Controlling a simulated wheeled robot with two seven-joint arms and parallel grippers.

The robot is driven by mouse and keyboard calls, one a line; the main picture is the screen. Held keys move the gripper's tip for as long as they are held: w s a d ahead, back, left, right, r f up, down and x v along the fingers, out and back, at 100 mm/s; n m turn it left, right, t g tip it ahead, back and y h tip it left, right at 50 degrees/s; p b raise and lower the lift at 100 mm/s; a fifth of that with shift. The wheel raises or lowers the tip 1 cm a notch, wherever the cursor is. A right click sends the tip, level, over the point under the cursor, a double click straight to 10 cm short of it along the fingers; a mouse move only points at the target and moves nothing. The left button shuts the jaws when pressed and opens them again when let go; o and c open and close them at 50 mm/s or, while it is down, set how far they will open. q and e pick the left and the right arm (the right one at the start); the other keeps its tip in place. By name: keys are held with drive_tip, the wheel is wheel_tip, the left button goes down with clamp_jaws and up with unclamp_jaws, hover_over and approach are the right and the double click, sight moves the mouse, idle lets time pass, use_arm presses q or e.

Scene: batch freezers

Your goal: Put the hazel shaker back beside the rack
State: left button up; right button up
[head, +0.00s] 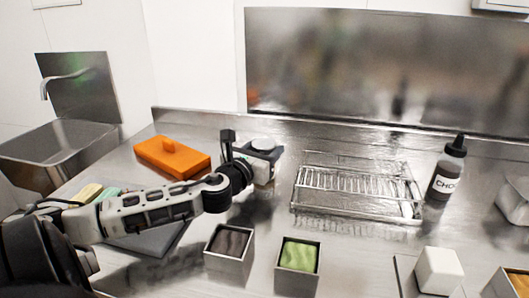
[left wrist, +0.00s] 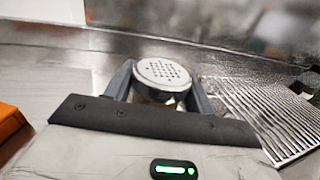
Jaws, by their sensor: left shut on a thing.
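The hazel shaker (left wrist: 162,74) has a round perforated metal lid and sits between the fingers of my left gripper (left wrist: 160,88) in the left wrist view. In the head view the shaker's lid (head: 263,144) shows just above my left gripper (head: 262,158), which is shut on it. Its body is mostly hidden by the gripper, so I cannot tell whether it touches the counter. The wire rack (head: 358,187) lies on the counter just right of the gripper; it also shows in the left wrist view (left wrist: 275,110). My right gripper is not in view.
An orange block-shaped object (head: 172,157) with a handle lies left of the gripper. Square tins with dark (head: 229,250) and green (head: 298,265) contents stand in front. A chocolate bottle (head: 447,170) stands right of the rack. A sink (head: 60,150) is at the left.

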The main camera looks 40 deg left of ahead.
use_arm(q)
drive_tip(key=shift+f, duration=0.15)
drive_tip(key=o, duration=1)
drive_tip(key=shift+s+d, duration=0.15)
drive_tip(key=shift+s, duration=0.4)
drive_tip(key=v, duration=1.1)
drive_tip(key=shift+p, duration=0.35)
